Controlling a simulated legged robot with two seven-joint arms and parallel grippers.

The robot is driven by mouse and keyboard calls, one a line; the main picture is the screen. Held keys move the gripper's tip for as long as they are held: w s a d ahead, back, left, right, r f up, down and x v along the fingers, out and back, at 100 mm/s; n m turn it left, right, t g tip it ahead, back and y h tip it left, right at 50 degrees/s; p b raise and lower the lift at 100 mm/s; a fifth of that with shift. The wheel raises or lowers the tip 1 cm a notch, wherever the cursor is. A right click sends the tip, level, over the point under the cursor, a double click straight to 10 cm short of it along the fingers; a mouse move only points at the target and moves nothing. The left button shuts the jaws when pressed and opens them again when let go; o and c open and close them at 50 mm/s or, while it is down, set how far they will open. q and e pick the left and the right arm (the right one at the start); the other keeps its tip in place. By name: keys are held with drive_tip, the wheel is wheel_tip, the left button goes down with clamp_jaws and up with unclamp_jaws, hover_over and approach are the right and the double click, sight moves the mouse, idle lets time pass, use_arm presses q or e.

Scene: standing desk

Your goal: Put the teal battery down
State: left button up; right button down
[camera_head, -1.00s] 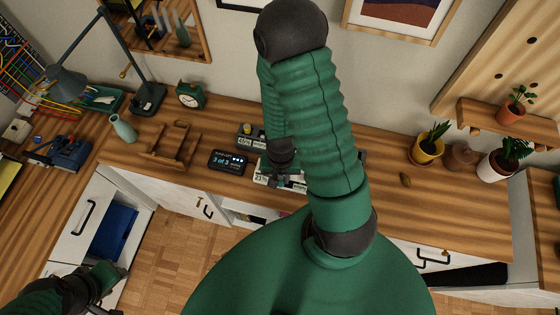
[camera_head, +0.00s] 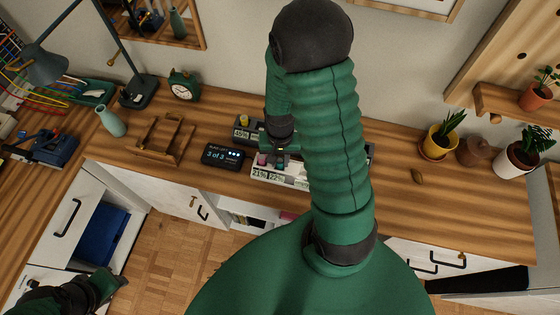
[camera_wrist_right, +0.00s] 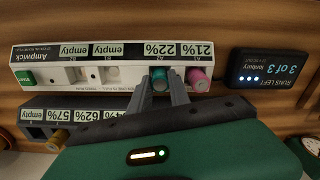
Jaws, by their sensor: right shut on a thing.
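The teal battery (camera_wrist_right: 160,82) stands in the 22% slot of a white charger (camera_wrist_right: 120,58) in the right wrist view. My right gripper (camera_wrist_right: 162,92) is shut on it, with the two fingers on either side. A pink battery (camera_wrist_right: 198,80) sits beside it in the 21% slot. The other two slots carry "empty" labels. In the head view my right gripper (camera_head: 279,150) is over the charger (camera_head: 275,179), partly behind my own arm. How deep the teal battery sits is unclear. My left gripper (camera_head: 118,283) is low at the left; its jaws are unclear.
A grey charger (camera_wrist_right: 35,115) with a gold battery (camera_wrist_right: 57,138) lies alongside the white one. A display reading "3 of 3" (camera_head: 223,155) stands left of them. A wooden stand (camera_head: 163,140), vase (camera_head: 111,121) and clock (camera_head: 183,86) are further left.

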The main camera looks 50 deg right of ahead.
sight(279, 161)
drive_tip(key=shift+f, duration=0.15)
drive_tip(key=c, duration=1.2)
unclamp_jaws()
drive_tip(key=shift+c, duration=0.2)
drive_tip(key=shift+r, duration=0.3)
wheel_tip(279, 161, up, 12)
drive_tip(key=p, duration=0.2)
drive_tip(key=w+a+n+t, duration=0.2)
drive_tip(key=a+n, duration=0.7)
drive_tip(key=a, duration=0.5)
drive_tip(key=shift+w+r+n+t, duration=0.15)
drive_tip(key=shift+r+n+t, duration=0.15)
drive_tip(key=shift+n, duration=0.1)
